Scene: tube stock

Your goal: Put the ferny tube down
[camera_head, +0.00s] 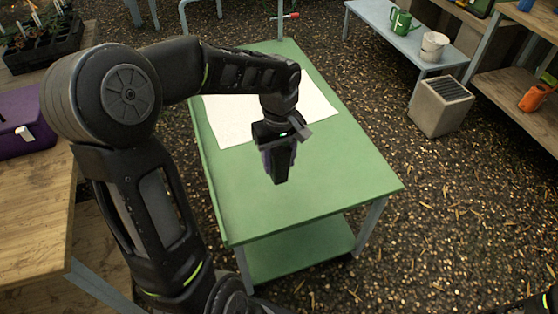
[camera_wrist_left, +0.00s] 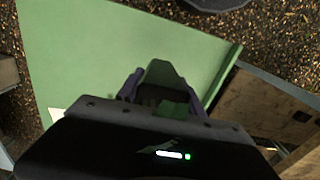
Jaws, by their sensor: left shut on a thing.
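My left gripper (camera_head: 280,165) hangs over the green table (camera_head: 330,185), pointing down, near the lower edge of the white sheet. In the left wrist view, the left gripper (camera_wrist_left: 160,85) has its purplish fingers on either side of a green, blocky thing, the ferny tube (camera_wrist_left: 163,73), and is shut on it. Much of the tube is hidden by the gripper body. In the head view the tube is hard to make out against the dark fingers. I cannot tell how far it is above the tabletop. My right gripper is not in view.
A white sheet (camera_head: 232,119) lies on the far part of the table. The near part of the tabletop is bare. A wooden bench (camera_head: 35,200) with a purple case (camera_head: 22,125) stands at left. A grey box (camera_head: 440,107) and shelves stand at right.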

